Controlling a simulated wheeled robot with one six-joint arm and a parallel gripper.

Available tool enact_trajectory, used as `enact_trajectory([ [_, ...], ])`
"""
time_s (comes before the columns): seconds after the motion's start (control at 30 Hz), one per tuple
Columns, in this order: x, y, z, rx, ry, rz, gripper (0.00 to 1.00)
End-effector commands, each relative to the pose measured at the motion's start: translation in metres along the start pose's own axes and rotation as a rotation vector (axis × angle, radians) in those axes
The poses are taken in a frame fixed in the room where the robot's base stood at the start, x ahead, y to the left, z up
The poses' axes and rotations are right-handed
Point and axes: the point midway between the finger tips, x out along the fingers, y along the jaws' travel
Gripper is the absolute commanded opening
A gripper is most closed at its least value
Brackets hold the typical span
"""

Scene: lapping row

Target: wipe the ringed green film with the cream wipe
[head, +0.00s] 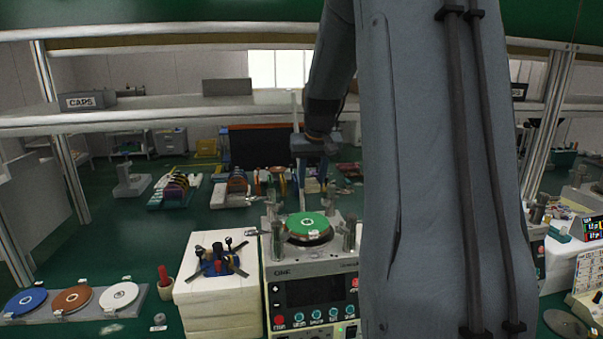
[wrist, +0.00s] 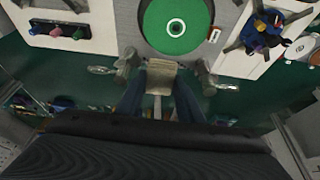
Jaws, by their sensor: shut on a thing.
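The green film (head: 309,223) is a round green disc with a white ring at its middle, lying flat on top of the lapping machine (head: 313,266). In the wrist view the green film (wrist: 163,38) is at the top, its upper edge cut off. My gripper (wrist: 161,90) is shut on the cream wipe (wrist: 161,67), a small pale block between the two fingers. The wipe appears just short of the disc's near edge in the wrist view; its height above the machine is unclear. In the head view my arm hides much of the right side.
Upright metal posts (head: 277,240) stand around the disc. A blue holder with black arms (head: 215,262) sits on a white stack at left. Blue, brown (head: 73,299) and white discs lie on a grey rack. A long shelf (head: 190,112) crosses behind the machine.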

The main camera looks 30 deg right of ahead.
Motion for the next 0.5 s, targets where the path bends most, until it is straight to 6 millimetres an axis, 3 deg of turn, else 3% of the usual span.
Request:
enact_trajectory([
  [0.27, 0.001, 0.0, 0.0, 0.0, 0.0, 0.0, 0.12],
  [0.5, -0.014, 0.0, -0.006, 0.0, 0.001, 0.0, 0.12],
])
